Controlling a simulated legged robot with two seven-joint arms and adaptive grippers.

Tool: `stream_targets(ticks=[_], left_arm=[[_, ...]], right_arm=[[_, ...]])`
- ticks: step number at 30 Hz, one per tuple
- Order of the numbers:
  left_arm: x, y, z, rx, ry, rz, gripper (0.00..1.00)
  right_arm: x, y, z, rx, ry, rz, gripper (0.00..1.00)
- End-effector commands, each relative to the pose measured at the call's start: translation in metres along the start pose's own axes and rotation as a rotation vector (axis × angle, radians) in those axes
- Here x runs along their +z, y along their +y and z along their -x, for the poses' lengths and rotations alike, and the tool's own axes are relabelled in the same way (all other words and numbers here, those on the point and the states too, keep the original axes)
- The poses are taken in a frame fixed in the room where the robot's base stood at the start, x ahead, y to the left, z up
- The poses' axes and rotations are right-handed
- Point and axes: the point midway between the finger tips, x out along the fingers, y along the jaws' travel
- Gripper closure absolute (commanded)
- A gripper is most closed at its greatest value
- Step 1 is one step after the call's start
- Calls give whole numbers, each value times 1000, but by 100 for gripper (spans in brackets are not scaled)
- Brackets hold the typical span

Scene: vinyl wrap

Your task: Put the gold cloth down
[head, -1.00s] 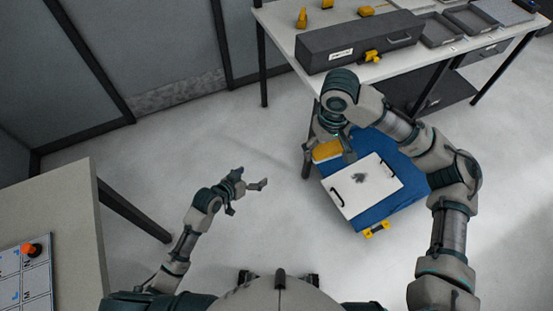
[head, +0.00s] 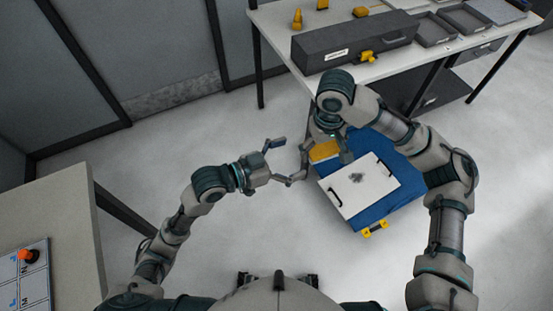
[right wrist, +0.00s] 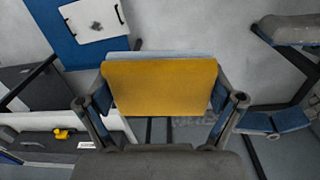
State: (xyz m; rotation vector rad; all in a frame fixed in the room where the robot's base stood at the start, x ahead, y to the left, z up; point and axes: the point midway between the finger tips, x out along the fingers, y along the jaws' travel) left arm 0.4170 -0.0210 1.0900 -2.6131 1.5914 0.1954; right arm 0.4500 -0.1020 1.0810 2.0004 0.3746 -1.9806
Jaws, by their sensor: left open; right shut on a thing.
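The gold cloth (head: 323,151) is a flat, folded-looking piece held in my right gripper (head: 327,157). In the right wrist view the cloth (right wrist: 160,88) spans the space between the two fingers, with a pale blue-grey strip along its far edge. In the head view it appears over the left corner of the blue surface; whether it touches anything below cannot be told. My left gripper (head: 287,162) is open and empty, just left of the right gripper. Its fingers also show at the right of the right wrist view (right wrist: 272,78).
A blue-topped stand (head: 383,208) carries a white panel (head: 359,187) with black handles and a dark mark. A bench (head: 277,31) behind holds a grey toolbox (head: 350,46), trays and yellow items. A table (head: 62,215) with a marked board (head: 35,280) is at left. Floor between is clear.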

Motion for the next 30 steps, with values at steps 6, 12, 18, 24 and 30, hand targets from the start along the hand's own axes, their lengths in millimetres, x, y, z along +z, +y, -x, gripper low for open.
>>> stream_targets(ticks=[6,12,18,24,30], left_arm=[[-1,1,-43,2,0,1,3],[0,0,-66,0,0,1,3],[0,0,-72,-1,0,-1,3],[0,0,-72,-1,0,-1,7],[0,0,-72,-2,-1,0,57]], right_arm=[[0,0,0,0,0,0,64],[0,0,0,0,1,0,64],[0,0,0,0,1,0,64],[0,0,0,0,1,0,64],[0,0,0,0,0,0,64]])
